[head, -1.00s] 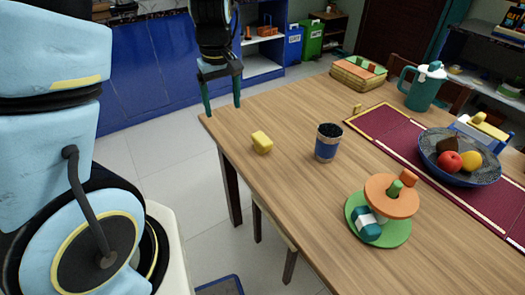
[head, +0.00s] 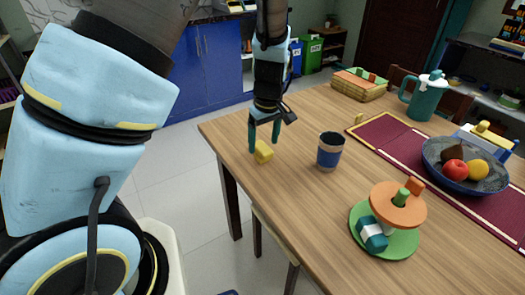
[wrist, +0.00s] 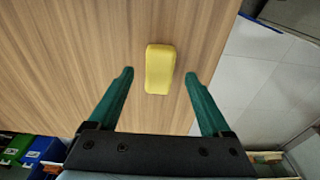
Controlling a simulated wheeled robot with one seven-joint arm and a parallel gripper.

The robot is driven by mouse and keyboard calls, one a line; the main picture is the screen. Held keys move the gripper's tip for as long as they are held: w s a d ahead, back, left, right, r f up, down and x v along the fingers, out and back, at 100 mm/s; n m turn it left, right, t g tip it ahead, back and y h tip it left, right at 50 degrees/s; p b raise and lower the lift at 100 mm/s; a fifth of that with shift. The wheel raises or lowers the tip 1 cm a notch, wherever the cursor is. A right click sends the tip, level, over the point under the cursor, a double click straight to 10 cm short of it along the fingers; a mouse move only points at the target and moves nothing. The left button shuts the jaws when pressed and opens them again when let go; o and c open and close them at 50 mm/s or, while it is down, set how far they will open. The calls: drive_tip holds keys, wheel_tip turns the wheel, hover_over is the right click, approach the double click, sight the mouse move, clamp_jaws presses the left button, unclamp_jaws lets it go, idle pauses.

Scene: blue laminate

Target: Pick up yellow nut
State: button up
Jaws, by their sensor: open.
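The yellow nut (head: 263,152) is a small yellow block lying on the wooden table near its left edge. In the wrist view the yellow nut (wrist: 160,69) lies on the wood, just beyond the fingertips and roughly midway between them. My gripper (head: 263,148) is open, with its two green fingers pointing down at the block, one partly in front of it in the head view. In the wrist view my gripper (wrist: 159,73) holds nothing between its fingers. I cannot tell the exact height of the fingertips above the table.
A blue cup (head: 330,151) stands right of the block. A green plate with stacked shapes (head: 408,243), a fruit bowl (head: 490,185), a teal jug (head: 423,97) and a basket (head: 358,86) stand farther off. The table's left edge (wrist: 223,45) is close to the block.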

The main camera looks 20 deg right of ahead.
sight(263, 147)
drive_tip(key=shift+w+f+p, duration=0.2)
drive_tip(key=shift+w+f, duration=0.05)
drive_tip(key=shift+f, duration=0.85)
drive_tip(key=shift+w+f+p, duration=0.2)
drive_tip(key=shift+f, duration=0.85)
clamp_jaws()
